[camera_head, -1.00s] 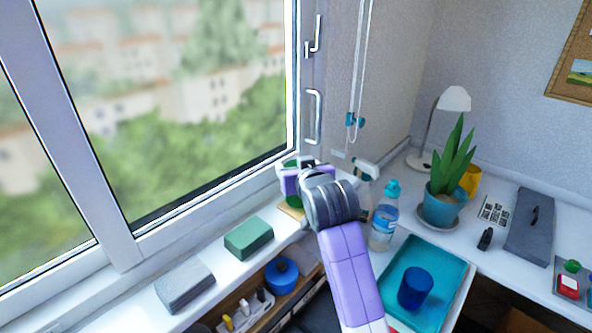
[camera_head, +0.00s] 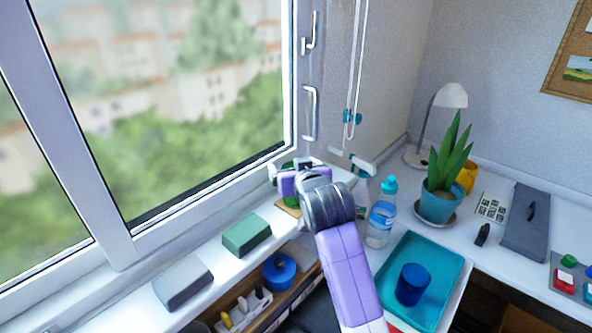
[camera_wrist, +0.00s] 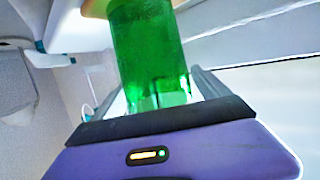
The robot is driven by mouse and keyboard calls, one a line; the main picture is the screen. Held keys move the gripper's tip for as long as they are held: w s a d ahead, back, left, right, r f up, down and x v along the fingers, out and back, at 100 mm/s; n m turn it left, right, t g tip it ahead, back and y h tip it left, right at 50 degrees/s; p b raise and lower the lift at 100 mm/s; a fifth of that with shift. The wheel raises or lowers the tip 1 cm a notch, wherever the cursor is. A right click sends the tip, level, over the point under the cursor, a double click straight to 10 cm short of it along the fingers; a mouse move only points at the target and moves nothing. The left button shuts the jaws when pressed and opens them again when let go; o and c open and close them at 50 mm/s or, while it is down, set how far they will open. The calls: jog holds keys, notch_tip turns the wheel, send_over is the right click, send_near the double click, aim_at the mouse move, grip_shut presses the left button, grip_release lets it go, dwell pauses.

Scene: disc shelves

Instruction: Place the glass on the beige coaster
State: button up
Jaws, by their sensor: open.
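The green glass (camera_wrist: 150,50) fills the middle of the wrist view, between the two fingers of my gripper (camera_wrist: 160,92). The fingers are apart, one on each side of the glass. A beige edge, the coaster (camera_wrist: 95,8), shows at the top, at the far end of the glass. In the head view my gripper (camera_head: 297,178) is over the windowsill near the window corner. The beige coaster (camera_head: 286,208) peeks out below it, with a bit of the green glass (camera_head: 293,201) above. The glass appears to be on the coaster; the contact is mostly hidden.
A spray bottle (camera_head: 362,165) and water bottle (camera_head: 381,215) stand close to the right of my gripper. A green block (camera_head: 246,235) and grey block (camera_head: 183,282) lie along the sill. A teal tray (camera_head: 440,262) holds a blue cup (camera_head: 412,285). A potted plant (camera_head: 438,205) stands behind.

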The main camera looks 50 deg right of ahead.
jog(key=v, duration=1.2)
jog(key=s+a+f+n+t+y, duration=0.2)
jog(key=s+a+f+n+y, duration=0.3)
jog(key=s+a+f, duration=0.8)
jog(key=s+a+y, duration=0.1)
jog(key=s+a, duration=0.2)
jog(key=s, duration=0.6)
jog(key=s+a+f+n+y, duration=0.1)
jog(key=s+a, duration=0.3)
jog(key=s, duration=0.5)
jog(key=shift+f+y+b, duration=0.25)
jog(key=shift+y+b, duration=0.05)
jog(key=shift+y, duration=0.1)
